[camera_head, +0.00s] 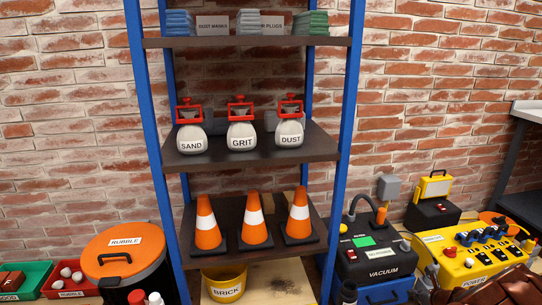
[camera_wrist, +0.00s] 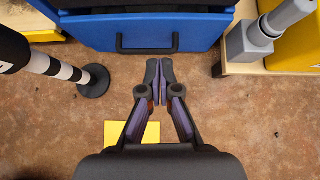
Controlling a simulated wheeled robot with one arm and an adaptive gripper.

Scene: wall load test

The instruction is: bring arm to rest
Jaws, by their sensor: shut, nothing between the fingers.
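My gripper (camera_wrist: 159,82) shows in the wrist view, pointing down over the brown floor. Its two dark fingers with purple-grey sides meet at the tips, and nothing is between them. The tips lie just in front of a blue drawer front (camera_wrist: 150,27) with a black bar handle (camera_wrist: 148,47), seen from above. I cannot tell whether the tips touch anything.
A blue-posted shelf (camera_head: 324,160) holds labelled sacks and orange cones (camera_head: 252,221). A lidded rubble bin (camera_head: 122,262) stands left, a vacuum (camera_head: 374,262) right. In the wrist view, a striped post (camera_wrist: 93,80) stands left, a grey tool (camera_wrist: 250,40) right, and a yellow patch (camera_wrist: 115,131) marks the floor.

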